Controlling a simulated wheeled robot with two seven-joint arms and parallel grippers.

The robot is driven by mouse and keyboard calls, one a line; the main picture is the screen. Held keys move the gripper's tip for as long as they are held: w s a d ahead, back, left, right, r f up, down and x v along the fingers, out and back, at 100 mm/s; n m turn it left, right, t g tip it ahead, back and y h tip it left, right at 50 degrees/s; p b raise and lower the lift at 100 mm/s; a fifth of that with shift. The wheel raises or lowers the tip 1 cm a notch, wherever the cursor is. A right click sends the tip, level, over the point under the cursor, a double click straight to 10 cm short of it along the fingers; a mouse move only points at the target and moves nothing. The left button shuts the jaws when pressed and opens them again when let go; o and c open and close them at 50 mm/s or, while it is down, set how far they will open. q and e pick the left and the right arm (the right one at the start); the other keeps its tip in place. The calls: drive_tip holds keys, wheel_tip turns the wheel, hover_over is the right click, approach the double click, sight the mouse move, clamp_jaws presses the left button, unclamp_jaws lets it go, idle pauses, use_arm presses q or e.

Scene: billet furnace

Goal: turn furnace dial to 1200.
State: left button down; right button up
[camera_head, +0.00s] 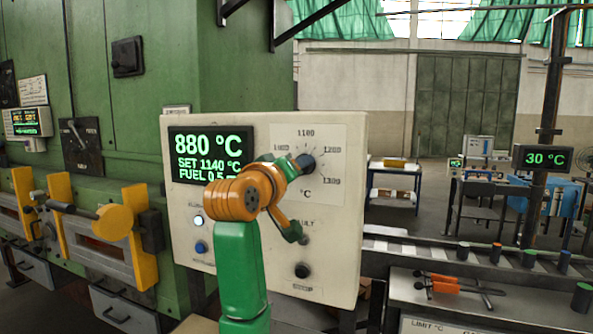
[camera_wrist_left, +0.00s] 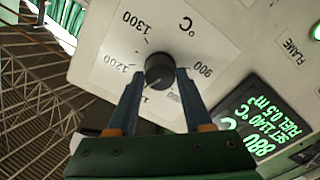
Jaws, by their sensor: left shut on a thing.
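The furnace dial (camera_head: 307,162) is a dark round knob on a white scale plate (camera_head: 334,137) marked up to 1300, with 1100 above it and 1200 to its upper right. It also shows in the left wrist view (camera_wrist_left: 159,68), where the scale is upside down. My left gripper (camera_wrist_left: 158,80) is shut on the dial, one finger on each side. The dial's pointer is too small to read surely. The panel display (camera_head: 212,154) reads 880 °C and SET 1140 °C; my arm covers part of its fuel line. My right gripper is not in view.
The white control panel (camera_head: 345,235) has several lamps and a black knob (camera_head: 302,271) below the dial. The green furnace (camera_head: 150,100) with yellow door brackets stands at left. A roller conveyor (camera_head: 430,250) and a bench (camera_head: 450,305) with orange-handled tongs (camera_head: 445,287) lie at right.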

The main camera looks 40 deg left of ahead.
use_arm(q)
drive_tip(key=shift+s+r+m, duration=0.1)
drive_tip(key=shift+m, duration=1.75)
drive_tip(key=shift+r+m, duration=0.1)
drive_tip(key=shift+m, duration=1.75)
drive_tip(key=c, duration=0.6)
unclamp_jaws()
drive_tip(key=o, duration=0.3)
drive_tip(key=shift+f, duration=0.15)
